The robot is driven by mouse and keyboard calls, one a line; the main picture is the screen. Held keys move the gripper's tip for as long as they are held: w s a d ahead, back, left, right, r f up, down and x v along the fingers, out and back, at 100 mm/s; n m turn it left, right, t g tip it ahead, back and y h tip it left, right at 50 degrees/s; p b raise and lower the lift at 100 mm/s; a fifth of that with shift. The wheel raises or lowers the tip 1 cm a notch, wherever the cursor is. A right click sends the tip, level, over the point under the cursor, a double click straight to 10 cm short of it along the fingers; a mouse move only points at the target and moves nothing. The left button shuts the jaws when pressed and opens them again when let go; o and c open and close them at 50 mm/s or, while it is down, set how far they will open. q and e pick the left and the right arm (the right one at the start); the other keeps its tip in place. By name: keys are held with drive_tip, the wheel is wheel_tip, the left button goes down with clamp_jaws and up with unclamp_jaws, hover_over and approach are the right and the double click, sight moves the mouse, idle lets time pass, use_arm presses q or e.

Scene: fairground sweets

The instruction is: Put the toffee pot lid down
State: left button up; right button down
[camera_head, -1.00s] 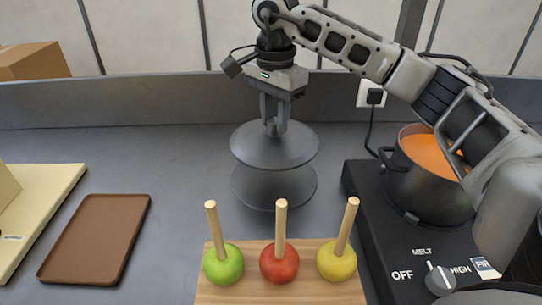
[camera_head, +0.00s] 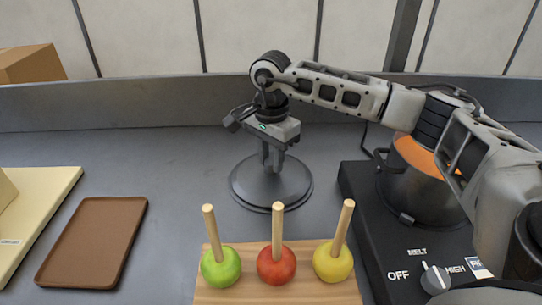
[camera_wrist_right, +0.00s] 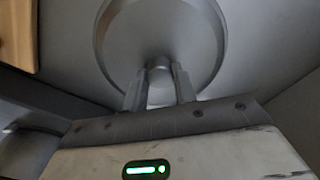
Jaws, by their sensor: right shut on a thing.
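The round grey toffee pot lid (camera_head: 270,190) is on or just above the grey counter behind the apples; I cannot tell if it touches. My right gripper (camera_head: 271,168) points down over it and is shut on its knob. The right wrist view also shows the lid (camera_wrist_right: 195,40), with the two fingers of the gripper (camera_wrist_right: 159,82) on either side of the knob. The toffee pot (camera_head: 415,185) stands uncovered on the black hot plate (camera_head: 385,270) at the right, with orange toffee in it, partly behind my right arm. My left gripper is not in view.
A wooden stand (camera_head: 270,293) holds green, red and yellow apples on sticks in front of the lid. A brown tray (camera_head: 95,243) and a cream board (camera_head: 35,205) lie at the left. The counter between tray and lid is clear.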

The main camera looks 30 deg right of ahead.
sight(271, 161)
drive_tip(key=c, duration=1.1)
unclamp_jaws()
drive_tip(key=shift+f, duration=0.1)
wheel_tip(271, 161, up, 12)
drive_tip(key=shift+r, duration=0.2)
